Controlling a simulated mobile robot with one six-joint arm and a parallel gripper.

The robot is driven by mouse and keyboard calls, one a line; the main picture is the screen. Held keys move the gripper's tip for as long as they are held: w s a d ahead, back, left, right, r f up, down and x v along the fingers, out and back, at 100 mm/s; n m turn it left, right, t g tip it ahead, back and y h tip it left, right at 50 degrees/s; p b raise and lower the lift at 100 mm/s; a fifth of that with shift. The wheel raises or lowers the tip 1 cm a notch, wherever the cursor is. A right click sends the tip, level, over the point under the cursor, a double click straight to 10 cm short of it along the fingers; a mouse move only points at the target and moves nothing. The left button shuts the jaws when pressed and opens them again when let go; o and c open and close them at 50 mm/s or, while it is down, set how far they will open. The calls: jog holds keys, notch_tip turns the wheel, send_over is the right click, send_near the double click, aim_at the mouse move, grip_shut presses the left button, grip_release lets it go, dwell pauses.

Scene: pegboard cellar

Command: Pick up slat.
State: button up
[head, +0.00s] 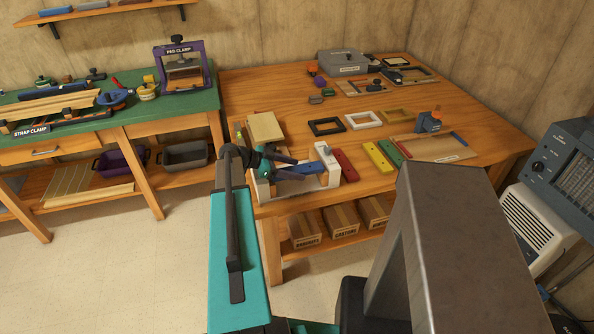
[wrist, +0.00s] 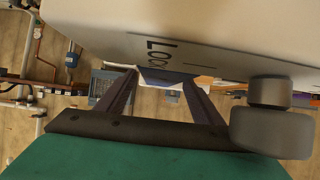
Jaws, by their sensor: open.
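Three flat slats lie side by side on the wooden workbench in the head view: a red slat (head: 345,166), a yellow slat (head: 378,157) and a green slat (head: 391,152). I cannot tell which one the task means. My gripper (head: 306,165) is to the left of them, over a pale box-like fixture (head: 264,190) at the bench's front left corner. A pale panel with partly cut-off dark lettering (wrist: 205,50) is close in front of the fingers.
A white upright block (head: 327,160) stands between my gripper and the red slat. A tray (head: 432,148) is to the right. Labelled boxes (head: 341,220) sit on the shelf below.

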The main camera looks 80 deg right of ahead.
aim_at(294, 171)
dwell(0.4)
jog(key=c, duration=1.2)
jog(key=shift+r, duration=0.2)
jog(key=shift+r+b, duration=0.7)
jog(key=shift+r, duration=0.6)
jog(key=shift+s+a+r, duration=0.2)
jog(key=shift+r, duration=0.05)
jog(key=s+a+b, duration=0.1)
jog(key=s+a, duration=0.2)
jog(key=s, duration=0.1)
jog(key=s+a+r+b, duration=0.1)
jog(key=s+a, duration=0.2)
jog(key=s, duration=0.1)
jog(key=s+a+b, duration=0.2)
jog(key=s+a, duration=0.1)
jog(key=s, duration=0.1)
jog(key=shift+s+r, duration=0.2)
jog(key=shift+r, duration=0.05)
